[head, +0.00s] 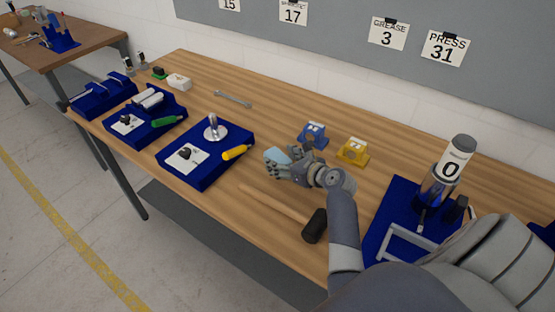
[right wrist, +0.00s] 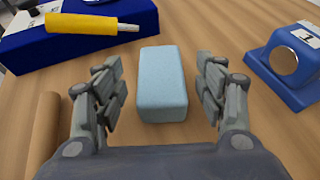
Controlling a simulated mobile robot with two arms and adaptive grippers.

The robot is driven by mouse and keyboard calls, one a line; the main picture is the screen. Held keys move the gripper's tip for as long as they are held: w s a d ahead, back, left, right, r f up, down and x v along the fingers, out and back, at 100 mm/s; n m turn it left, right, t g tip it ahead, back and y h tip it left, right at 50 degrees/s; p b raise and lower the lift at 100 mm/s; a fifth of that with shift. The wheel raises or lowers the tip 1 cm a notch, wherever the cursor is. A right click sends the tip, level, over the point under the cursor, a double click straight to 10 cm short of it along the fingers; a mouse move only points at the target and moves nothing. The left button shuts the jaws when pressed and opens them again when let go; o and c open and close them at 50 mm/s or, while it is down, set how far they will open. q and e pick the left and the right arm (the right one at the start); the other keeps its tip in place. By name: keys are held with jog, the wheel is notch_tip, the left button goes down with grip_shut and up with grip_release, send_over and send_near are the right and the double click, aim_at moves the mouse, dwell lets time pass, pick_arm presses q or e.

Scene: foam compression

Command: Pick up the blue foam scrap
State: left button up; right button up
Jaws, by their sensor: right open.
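The blue foam scrap (right wrist: 162,85) is a pale blue block lying on the wooden table in the right wrist view. In the head view a part of it (head: 276,155) shows beside my right gripper (head: 284,167). In the right wrist view my right gripper (right wrist: 162,95) is open, with one finger on each side of the scrap. A gap shows between the scrap and each finger. My left gripper is not in view.
A blue block (head: 313,135) and a yellow block (head: 353,151) stand just beyond my right gripper. A mallet (head: 313,226) lies nearer. A blue tray (head: 196,175) with a yellow-handled tool (head: 235,153) is to the left.

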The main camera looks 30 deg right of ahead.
jog(key=shift+x, duration=1)
jog(key=shift+w+f, duration=0.15)
jog(key=shift+w, duration=0.2)
jog(key=shift+c, duration=0.2)
jog(key=c, duration=0.8)
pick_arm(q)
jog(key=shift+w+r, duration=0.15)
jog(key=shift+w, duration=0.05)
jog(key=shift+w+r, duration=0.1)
pick_arm(e)
jog(key=shift+c, duration=0.2)
